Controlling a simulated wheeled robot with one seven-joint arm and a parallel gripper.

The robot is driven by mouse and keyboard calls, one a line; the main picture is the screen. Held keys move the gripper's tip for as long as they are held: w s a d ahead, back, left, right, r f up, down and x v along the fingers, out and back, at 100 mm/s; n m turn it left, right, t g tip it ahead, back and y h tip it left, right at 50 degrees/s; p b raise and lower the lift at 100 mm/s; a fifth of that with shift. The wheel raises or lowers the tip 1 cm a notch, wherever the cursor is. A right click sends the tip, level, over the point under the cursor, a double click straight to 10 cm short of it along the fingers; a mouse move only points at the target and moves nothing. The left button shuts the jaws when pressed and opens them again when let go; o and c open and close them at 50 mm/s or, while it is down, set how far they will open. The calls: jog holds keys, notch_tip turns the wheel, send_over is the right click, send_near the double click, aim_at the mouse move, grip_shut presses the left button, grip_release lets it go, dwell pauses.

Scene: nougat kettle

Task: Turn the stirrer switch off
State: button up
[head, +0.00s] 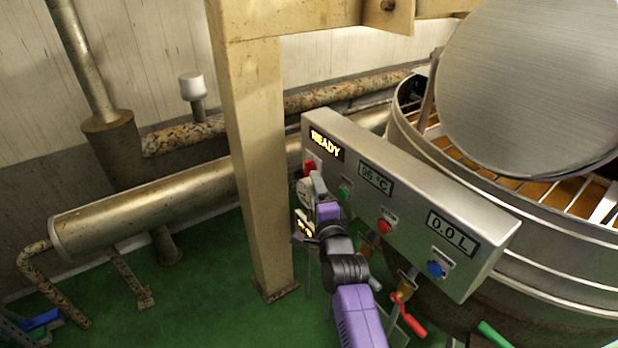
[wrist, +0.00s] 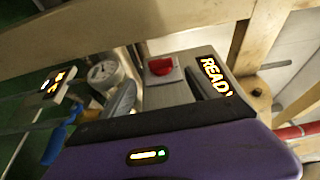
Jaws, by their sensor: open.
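A red switch knob (head: 310,167) sits on a plate at the left end of the grey control box (head: 405,205), beside the lit READY display (head: 326,145). In the wrist view the red knob (wrist: 160,66) is in plain sight on its grey plate (wrist: 166,90). My gripper (head: 318,186) is in front of the left end of the box, close to the knob. In the wrist view my gripper (wrist: 160,94) is open and empty. Its two fingers lie to either side below the knob, which shows just beyond the gap. I cannot tell whether a finger touches the plate.
The box also carries a green button (head: 344,192), a red button (head: 384,226) and a blue button (head: 436,269). A round gauge (wrist: 103,73) is left of the knob. A beige post (head: 258,160) stands close left. The steel kettle (head: 540,240) is behind the box.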

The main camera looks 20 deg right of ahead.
aim_at(308, 170)
jog(key=shift+w+d+b, duration=0.2)
jog(key=shift+w+b, duration=0.5)
jog(key=shift+w, duration=3.35)
jog(key=shift+r, duration=0.1)
jog(key=c, duration=1.4)
